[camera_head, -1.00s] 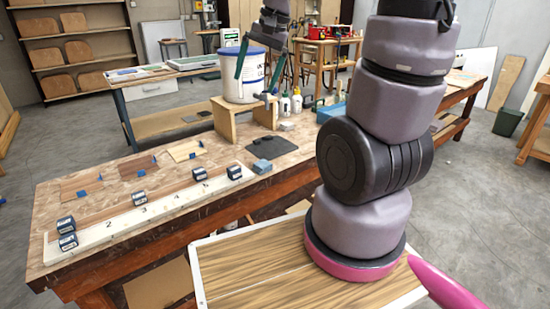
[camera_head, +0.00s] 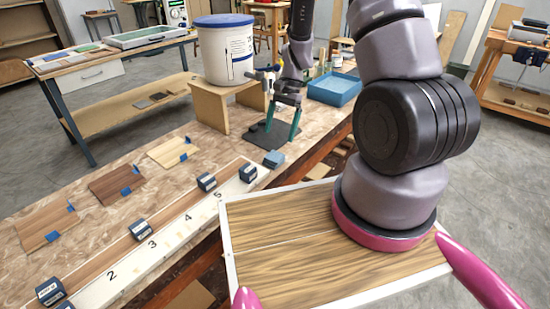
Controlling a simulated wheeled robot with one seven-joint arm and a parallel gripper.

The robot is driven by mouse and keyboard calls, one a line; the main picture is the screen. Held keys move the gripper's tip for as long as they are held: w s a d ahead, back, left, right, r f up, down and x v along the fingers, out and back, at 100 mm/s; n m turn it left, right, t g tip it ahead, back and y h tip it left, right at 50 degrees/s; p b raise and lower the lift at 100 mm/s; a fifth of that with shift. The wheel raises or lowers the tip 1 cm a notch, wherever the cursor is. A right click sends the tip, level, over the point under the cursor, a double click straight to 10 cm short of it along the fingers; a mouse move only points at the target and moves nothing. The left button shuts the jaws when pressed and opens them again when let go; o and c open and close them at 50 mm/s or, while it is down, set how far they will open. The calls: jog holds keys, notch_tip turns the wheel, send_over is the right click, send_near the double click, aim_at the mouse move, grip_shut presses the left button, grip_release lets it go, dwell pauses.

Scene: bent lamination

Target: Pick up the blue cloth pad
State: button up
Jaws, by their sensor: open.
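The blue cloth pad (camera_head: 274,159) looks like a small blue-grey block. It lies on the workbench past the right end of the numbered board, beside the front edge of a dark flat sheet. My gripper (camera_head: 282,131) points down over the dark sheet, just behind the pad in the picture. Its two teal fingers are apart with nothing between them. I cannot tell how high the fingertips are above the bench. The pad is apart from the fingers and in plain view.
A white bucket with a blue lid (camera_head: 226,50) stands on a wooden stand (camera_head: 206,110) left of my gripper. A blue tray (camera_head: 334,88) is to the right. Dark labelled blocks (camera_head: 207,181) sit along the numbered board (camera_head: 186,222). Wood samples (camera_head: 117,185) lie at left.

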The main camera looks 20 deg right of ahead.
aim_at(274, 156)
jog(key=x, duration=0.8)
jog(key=shift+s+f, duration=0.1)
jog(key=shift+s, duration=0.05)
jog(key=c, duration=1.3)
